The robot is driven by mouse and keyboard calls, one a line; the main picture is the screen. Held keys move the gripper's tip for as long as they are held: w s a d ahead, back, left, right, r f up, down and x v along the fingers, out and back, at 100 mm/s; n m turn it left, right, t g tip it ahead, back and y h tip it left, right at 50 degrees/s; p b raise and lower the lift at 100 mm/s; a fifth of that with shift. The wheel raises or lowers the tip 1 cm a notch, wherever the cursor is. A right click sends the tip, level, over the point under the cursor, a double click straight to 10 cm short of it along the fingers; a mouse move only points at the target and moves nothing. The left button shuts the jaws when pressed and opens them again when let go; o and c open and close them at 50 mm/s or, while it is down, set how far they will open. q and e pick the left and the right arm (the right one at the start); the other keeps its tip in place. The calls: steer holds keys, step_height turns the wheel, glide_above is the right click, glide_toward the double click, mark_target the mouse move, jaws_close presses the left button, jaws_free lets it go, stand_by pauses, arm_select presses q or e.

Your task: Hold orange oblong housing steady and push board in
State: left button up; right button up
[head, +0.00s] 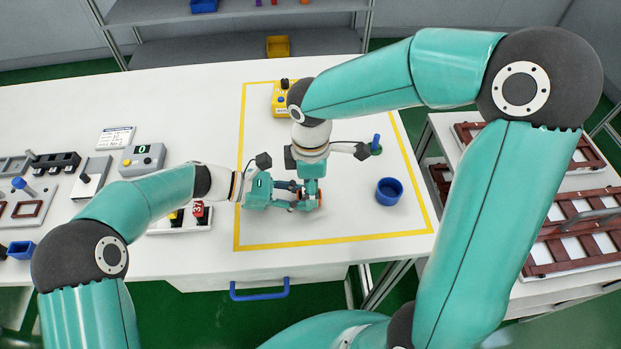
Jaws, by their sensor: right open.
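The orange oblong housing (318,198) shows only as small orange patches among the gripper fingers, inside the yellow outline on the white table. My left gripper (303,201) reaches in from the left with its fingers at the housing. Whether they close on it is too small to tell. My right gripper (306,187) points down from above at the same spot and is open. It hides most of the housing. I cannot make out the board; it may be hidden behind the grippers.
A blue cup (389,191) stands right of the grippers, inside the yellow outline. A grey box with a green display (142,159) is left. Brown frames (560,240) lie on a side table.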

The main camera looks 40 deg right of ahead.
step_height(320, 180, up, 12)
steer(key=shift+w, duration=0.2)
steer(key=shift+d+f, duration=0.1)
stand_by(0.3)
arm_select(q)
steer(key=o, duration=1)
steer(key=shift+o, duration=0.2)
